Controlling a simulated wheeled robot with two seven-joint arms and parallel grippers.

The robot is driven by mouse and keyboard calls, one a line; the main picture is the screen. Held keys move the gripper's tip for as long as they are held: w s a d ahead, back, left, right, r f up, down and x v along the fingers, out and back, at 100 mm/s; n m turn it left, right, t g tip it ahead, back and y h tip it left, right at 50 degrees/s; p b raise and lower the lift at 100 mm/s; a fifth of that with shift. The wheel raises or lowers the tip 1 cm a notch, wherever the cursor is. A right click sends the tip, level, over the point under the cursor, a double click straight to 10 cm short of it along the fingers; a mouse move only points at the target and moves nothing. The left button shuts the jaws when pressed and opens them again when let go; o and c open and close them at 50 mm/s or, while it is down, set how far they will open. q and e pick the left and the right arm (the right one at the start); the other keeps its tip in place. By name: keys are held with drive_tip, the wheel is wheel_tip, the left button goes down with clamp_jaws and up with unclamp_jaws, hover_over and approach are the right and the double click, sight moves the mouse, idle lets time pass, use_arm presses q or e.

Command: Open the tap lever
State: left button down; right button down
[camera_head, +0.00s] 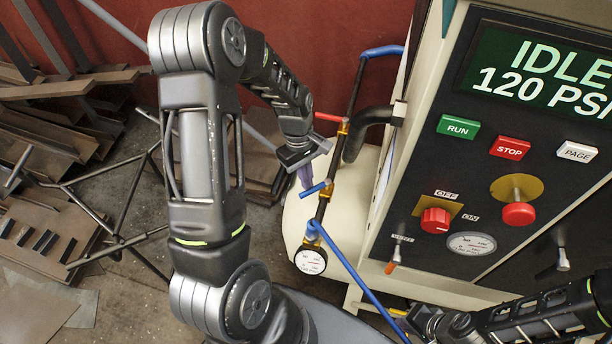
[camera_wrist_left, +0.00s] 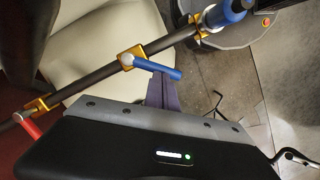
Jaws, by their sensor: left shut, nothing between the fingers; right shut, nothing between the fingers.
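A dark pipe carries two small brass valves. A blue tap lever (camera_head: 313,189) sticks out to the left from the lower valve; it also shows in the left wrist view (camera_wrist_left: 158,68). A red lever (camera_head: 328,117) sits on the upper valve and shows at the left in the left wrist view (camera_wrist_left: 30,127). My left gripper (camera_head: 307,180) is shut and empty, its purple fingers (camera_wrist_left: 162,92) right beside the blue lever. I cannot tell whether they touch it. My right gripper (camera_head: 408,322) is shut, low in front of the panel, its fingertips hard to make out.
A compressor panel (camera_head: 460,190) with buttons, a red knob and a screen stands at the right. A cream tank (camera_head: 355,180) lies behind the pipe. A pressure gauge (camera_head: 310,261) and a blue hose (camera_head: 350,270) hang below the valves. Metal racks (camera_head: 50,130) stand at the left.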

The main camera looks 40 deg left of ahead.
sight(315, 190)
use_arm(q)
drive_tip(key=shift+s+d, duration=0.1)
drive_tip(key=shift+d, duration=0.05)
drive_tip(key=shift+s+d+n, duration=0.15)
drive_tip(key=shift+d+n, duration=0.1)
drive_tip(key=shift+n, duration=0.45)
drive_tip(key=shift+s+d+r+n+t+p, duration=0.15)
drive_tip(key=shift+d+n+p, duration=0.15)
drive_tip(key=shift+n, duration=0.25)
drive_tip(key=shift+s+d+f+n+t+p, duration=0.15)
drive_tip(key=shift+d+n+p, duration=0.1)
drive_tip(key=shift+n, duration=0.3)
drive_tip(key=shift+s+d+n+t+p, duration=0.15)
drive_tip(key=shift+d+n+p, duration=0.35)
drive_tip(key=shift+n, duration=0.55)
drive_tip(key=shift+s+d+n+t+p, duration=0.1)
drive_tip(key=shift+d+n+t+p, duration=0.25)
drive_tip(key=shift+n, duration=0.7)
drive_tip(key=shift+w, duration=0.1)
drive_tip(key=shift+w+a, duration=0.5)
drive_tip(key=shift+w, duration=0.05)
